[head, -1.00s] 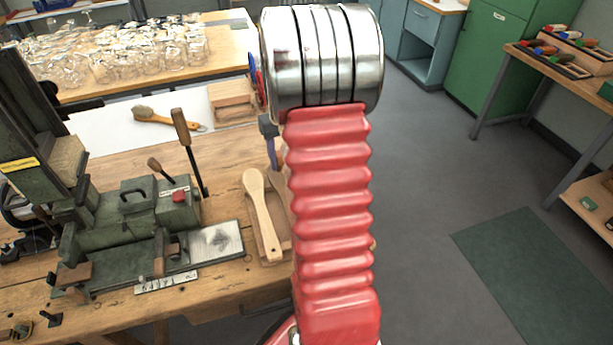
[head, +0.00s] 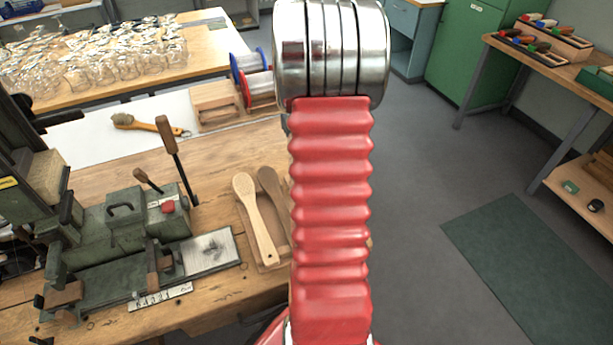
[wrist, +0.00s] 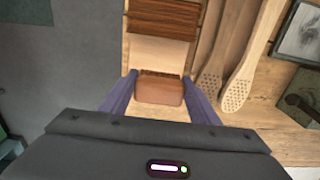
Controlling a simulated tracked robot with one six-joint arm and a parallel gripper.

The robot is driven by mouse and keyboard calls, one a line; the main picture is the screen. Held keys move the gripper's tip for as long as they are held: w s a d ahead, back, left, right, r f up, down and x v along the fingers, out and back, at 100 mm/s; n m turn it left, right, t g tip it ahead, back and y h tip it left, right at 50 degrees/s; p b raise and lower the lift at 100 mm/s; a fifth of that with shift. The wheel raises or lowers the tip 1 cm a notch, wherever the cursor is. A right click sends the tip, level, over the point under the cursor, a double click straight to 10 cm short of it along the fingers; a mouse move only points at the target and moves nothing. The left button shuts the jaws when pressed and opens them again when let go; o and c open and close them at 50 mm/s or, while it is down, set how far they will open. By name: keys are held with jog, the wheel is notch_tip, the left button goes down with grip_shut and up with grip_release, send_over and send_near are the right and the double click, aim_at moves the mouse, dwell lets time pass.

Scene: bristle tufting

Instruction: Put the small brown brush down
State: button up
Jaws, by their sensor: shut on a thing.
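The small brown brush (wrist: 160,89) sits between the purple fingers of my gripper (wrist: 160,92) in the wrist view. The fingers are shut on its sides. Below and beyond it lies a pale wooden tray (wrist: 153,51) holding dark brown wooden pieces (wrist: 161,24). I cannot tell whether the brush touches the tray or hangs above it. In the head view my red arm hides the gripper and the brush.
Pale wooden paddles with drilled heads (wrist: 240,90) lie right of the gripper; one also shows on the bench in the head view (head: 244,190). A green machine (head: 130,215) stands left.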

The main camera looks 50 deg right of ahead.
jog(key=shift+f, duration=2.1)
jog(key=shift+f, duration=1.9)
jog(key=o, duration=1.2)
jog(key=shift+f, duration=0.1)
notch_tip(320, 180, up, 12)
jog(key=shift+r, duration=0.15)
